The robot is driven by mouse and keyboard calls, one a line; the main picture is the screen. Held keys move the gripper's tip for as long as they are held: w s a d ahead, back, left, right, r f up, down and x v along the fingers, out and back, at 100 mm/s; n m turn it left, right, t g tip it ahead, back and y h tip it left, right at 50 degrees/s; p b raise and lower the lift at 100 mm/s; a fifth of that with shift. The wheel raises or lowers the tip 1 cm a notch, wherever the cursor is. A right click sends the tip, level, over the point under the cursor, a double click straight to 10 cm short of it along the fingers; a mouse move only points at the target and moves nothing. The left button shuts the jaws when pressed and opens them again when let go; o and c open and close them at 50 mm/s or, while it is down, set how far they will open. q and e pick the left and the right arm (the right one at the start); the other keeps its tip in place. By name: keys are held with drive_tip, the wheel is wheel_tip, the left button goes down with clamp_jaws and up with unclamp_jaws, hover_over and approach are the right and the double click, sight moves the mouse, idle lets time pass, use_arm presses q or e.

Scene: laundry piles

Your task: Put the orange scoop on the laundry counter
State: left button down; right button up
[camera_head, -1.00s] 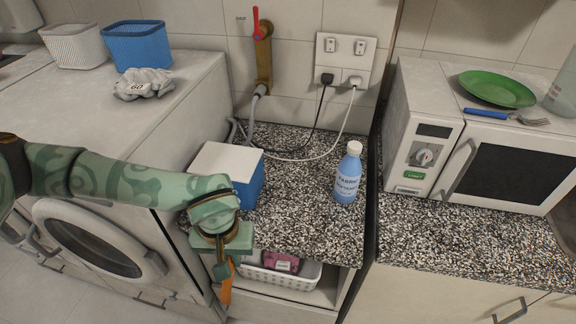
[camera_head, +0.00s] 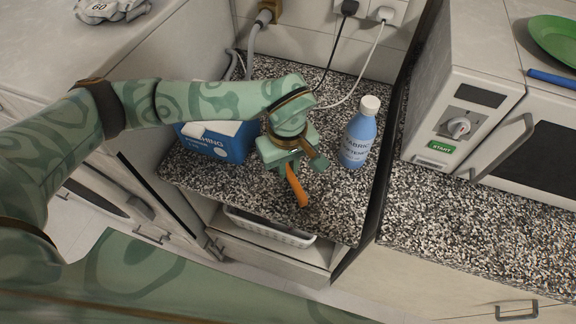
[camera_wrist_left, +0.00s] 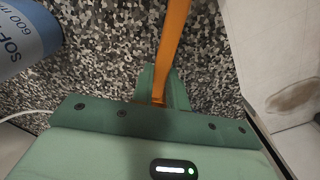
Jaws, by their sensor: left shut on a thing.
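The orange scoop (camera_head: 297,187) shows as a narrow orange strip below my left gripper (camera_head: 288,170). My left gripper is shut on it, over the speckled laundry counter (camera_head: 225,189). In the left wrist view the orange scoop (camera_wrist_left: 173,45) extends away from between the fingers of my left gripper (camera_wrist_left: 158,88), with the counter (camera_wrist_left: 110,62) behind it. I cannot tell whether the scoop touches the counter. My right gripper is not in view.
A blue fabric softener bottle (camera_head: 359,135) stands just right of my left gripper. A blue washing box (camera_head: 229,143) stands to its left, partly behind my arm. A white basket (camera_head: 268,229) sits below the counter. A microwave (camera_head: 466,110) is at the right.

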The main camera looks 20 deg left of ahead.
use_arm(q)
drive_tip(key=shift+f, duration=0.75)
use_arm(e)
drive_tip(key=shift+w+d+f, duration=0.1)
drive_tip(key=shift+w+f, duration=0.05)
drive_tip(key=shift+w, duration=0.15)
use_arm(q)
drive_tip(key=shift+f, duration=0.1)
drive_tip(key=c, duration=1.4)
unclamp_jaws()
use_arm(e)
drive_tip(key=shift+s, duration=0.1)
use_arm(q)
wheel_tip(320, 180, up, 12)
drive_tip(key=shift+r+p, duration=0.2)
drive_tip(key=shift+p, duration=0.75)
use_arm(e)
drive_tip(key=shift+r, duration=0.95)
